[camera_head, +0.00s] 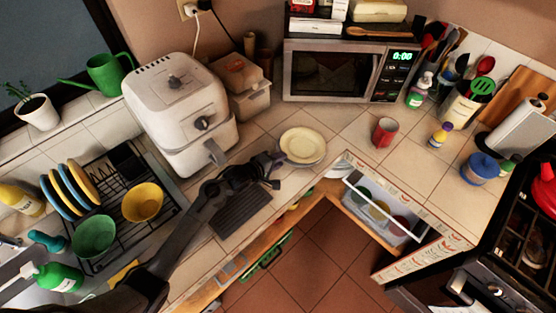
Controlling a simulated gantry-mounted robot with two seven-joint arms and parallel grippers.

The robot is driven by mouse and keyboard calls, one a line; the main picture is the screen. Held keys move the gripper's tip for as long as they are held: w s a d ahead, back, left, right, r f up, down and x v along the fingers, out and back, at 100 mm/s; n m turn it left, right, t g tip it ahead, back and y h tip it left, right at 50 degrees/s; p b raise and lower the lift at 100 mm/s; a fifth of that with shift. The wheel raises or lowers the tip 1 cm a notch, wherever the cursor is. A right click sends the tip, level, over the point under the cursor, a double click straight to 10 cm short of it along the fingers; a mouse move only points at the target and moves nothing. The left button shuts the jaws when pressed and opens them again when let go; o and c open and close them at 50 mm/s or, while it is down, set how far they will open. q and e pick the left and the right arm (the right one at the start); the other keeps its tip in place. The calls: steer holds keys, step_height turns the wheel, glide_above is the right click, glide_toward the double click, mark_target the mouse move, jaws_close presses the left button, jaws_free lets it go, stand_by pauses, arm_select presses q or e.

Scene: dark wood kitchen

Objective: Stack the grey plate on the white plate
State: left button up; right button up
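A cream-white plate (303,144) lies on the counter in front of the microwave. A paler, greyish rim shows just below its front edge. It may be a second plate underneath, but I cannot tell for sure. No separate grey plate stands out elsewhere. My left gripper (272,172) is at the left edge of the plate, with its fingertips close to the rim. I cannot tell whether they touch it or whether the fingers are open. My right gripper is not in view.
An air fryer (181,112) stands behind my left arm, and a dish rack (116,238) with plates and bowls is at left. A red mug (384,132) stands right of the plate. An open drawer (388,212) with bowls juts out below the counter.

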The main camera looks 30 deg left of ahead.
arm_select(q)
steer(key=shift+r, duration=0.25)
steer(key=shift+s+r, duration=0.2)
steer(key=p+v, duration=0.2)
steer(key=v, duration=0.9)
steer(key=s+d+m+g+y, duration=0.1)
steer(key=s+m, duration=0.1)
steer(key=s, duration=0.1)
steer(key=s+f+m+g+y, duration=0.1)
steer(key=s+m, duration=0.2)
steer(key=s, duration=0.1)
steer(key=s+d+f+m+g+y, duration=0.1)
steer(key=s+m, duration=0.1)
steer(key=s, duration=0.2)
steer(key=shift+d+f+m+g, duration=0.25)
steer(key=shift+d+m+g, duration=0.1)
steer(key=shift+m+g, duration=0.05)
steer(key=s+d+m+g, duration=0.1)
steer(key=s+m+g, duration=0.1)
steer(key=s+m, duration=0.2)
steer(key=s+d+r+m+g, duration=0.1)
steer(key=s+d+m+g, duration=0.1)
steer(key=s, duration=0.8)
steer(key=m+g, duration=0.1)
steer(key=m, duration=0.1)
steer(key=shift+s+m, duration=0.3)
steer(key=shift+s, duration=0.1)
steer(key=shift+d+r, duration=0.1)
steer(key=shift+d, duration=0.05)
